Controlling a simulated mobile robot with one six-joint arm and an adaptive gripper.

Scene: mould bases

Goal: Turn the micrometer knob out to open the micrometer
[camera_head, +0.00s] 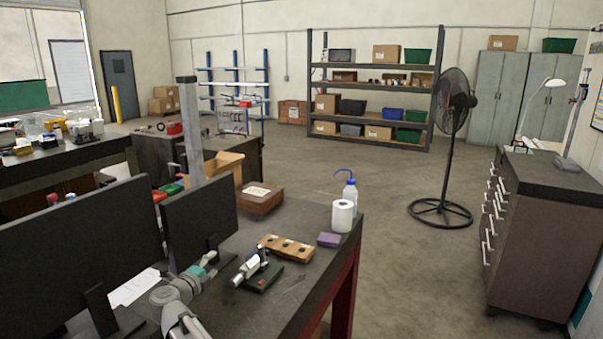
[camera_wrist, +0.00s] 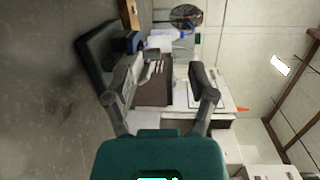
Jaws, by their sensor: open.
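The micrometer (camera_head: 254,266) is a small silver instrument on a dark base plate (camera_head: 264,279), near the front of the black workbench in the head view. Its silver barrel and knob point to the lower left. In the wrist view the picture is turned sideways, and the micrometer's silver barrel (camera_wrist: 131,76) shows near my left finger, with the dark base at upper left. My gripper (camera_wrist: 160,94) is open, its two dark fingers spread wide. The knob appears nearer the left finger, and contact cannot be told. In the head view my arm comes from below, left of the micrometer.
A wooden block with holes (camera_head: 287,247) lies just behind the micrometer. A purple block (camera_head: 329,240), a white roll (camera_head: 342,216), a wash bottle (camera_head: 350,192) and a brown box (camera_head: 259,198) stand farther back. Two dark monitors (camera_head: 85,255) crowd the left. The bench right of the micrometer is clear.

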